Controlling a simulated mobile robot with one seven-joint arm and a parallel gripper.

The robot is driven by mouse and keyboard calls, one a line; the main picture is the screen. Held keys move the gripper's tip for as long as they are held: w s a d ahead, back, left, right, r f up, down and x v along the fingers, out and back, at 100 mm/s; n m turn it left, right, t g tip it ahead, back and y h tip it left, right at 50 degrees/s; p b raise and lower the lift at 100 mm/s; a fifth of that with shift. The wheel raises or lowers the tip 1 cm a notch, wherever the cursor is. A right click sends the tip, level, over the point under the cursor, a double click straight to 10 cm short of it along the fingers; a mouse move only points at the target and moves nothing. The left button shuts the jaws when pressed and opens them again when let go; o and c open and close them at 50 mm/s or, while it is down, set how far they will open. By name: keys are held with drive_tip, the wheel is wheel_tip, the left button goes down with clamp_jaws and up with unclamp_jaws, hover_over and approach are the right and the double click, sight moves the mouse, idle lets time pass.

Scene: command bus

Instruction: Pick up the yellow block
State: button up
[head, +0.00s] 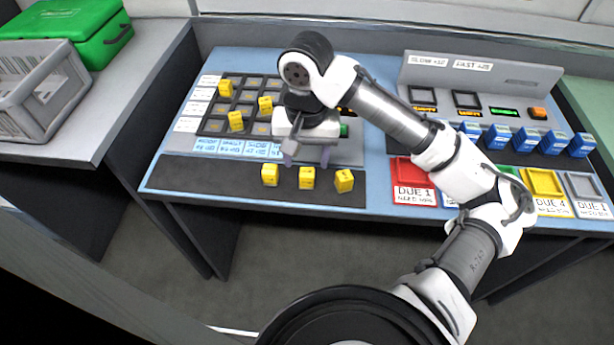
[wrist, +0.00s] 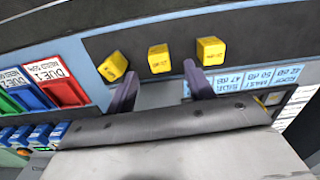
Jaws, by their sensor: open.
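Three yellow blocks stand in a row on the dark strip at the table's front edge: a left one (head: 270,174), a middle one (head: 306,178) and a right one (head: 344,181). More yellow blocks sit in the dark grid, such as one (head: 235,121) near its front. The frames do not single out one block. My gripper (head: 306,157) is open and empty, just behind the front row. In the wrist view my gripper (wrist: 160,86) has its fingers apart, with the middle block (wrist: 159,58) lined up beyond the gap, not between them.
A red tray (head: 411,172) and other coloured trays lie right of my gripper. Several blue blocks (head: 498,136) stand behind them, before a grey panel (head: 480,76). A grey crate (head: 40,92) and a green case (head: 68,25) stand on the left counter.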

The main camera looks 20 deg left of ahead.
sight(307, 172)
drive_tip(key=shift+w+f+p, duration=0.15)
drive_tip(key=shift+f+p, duration=0.15)
drive_tip(key=shift+f, duration=2.75)
drive_tip(key=c, duration=1.1)
